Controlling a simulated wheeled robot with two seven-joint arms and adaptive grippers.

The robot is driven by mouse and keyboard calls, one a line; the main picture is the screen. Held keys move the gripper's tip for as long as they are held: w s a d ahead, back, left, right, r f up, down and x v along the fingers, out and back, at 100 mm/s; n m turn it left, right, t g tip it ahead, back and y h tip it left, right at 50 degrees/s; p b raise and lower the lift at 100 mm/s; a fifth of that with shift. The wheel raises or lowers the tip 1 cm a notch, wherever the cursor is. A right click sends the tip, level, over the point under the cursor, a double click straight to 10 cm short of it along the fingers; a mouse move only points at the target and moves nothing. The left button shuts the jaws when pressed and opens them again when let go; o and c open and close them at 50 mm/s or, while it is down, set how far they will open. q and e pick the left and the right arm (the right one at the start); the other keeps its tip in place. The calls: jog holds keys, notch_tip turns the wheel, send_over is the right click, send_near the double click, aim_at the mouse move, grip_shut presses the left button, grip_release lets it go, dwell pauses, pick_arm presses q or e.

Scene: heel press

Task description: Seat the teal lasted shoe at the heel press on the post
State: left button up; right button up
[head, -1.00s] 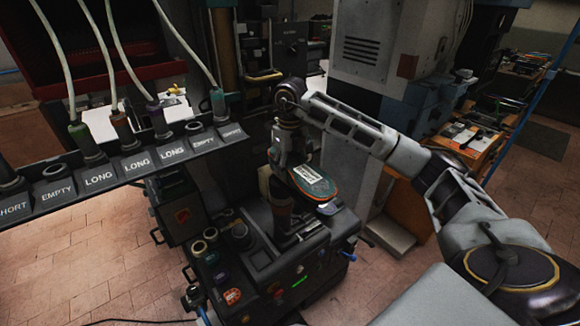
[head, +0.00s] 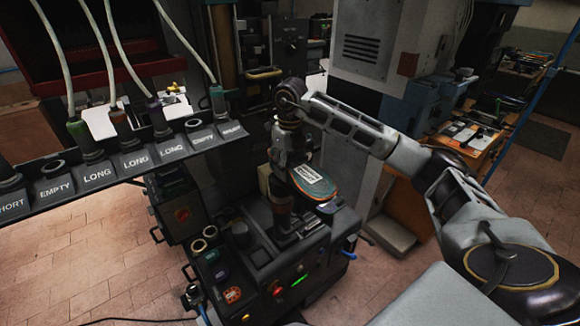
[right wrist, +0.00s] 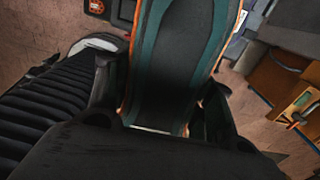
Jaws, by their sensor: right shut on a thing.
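The teal shoe (head: 312,183) is at the heel press (head: 290,255), sole up, with a white label on its sole and an orange edge. It sits over the press's post area, beside a dark upright part (head: 279,207). Whether it is seated or held just above the post is hidden. My right gripper (head: 292,160) is at the shoe's far end. The right wrist view shows the shoe (right wrist: 178,60) between the two fingers of the gripper (right wrist: 160,100), which are shut on it. My left gripper is not in view.
A labelled rack with tubes (head: 130,160) runs across the left. The press front has knobs and a green light (head: 299,280). A grey machine cabinet (head: 365,45) stands behind my right arm. A cluttered bench (head: 468,135) is at the right. Floor is open at lower left.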

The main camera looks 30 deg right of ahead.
jog(key=o, duration=1.3)
jog(key=shift+f, duration=0.1)
jog(key=shift+r, duration=6.05)
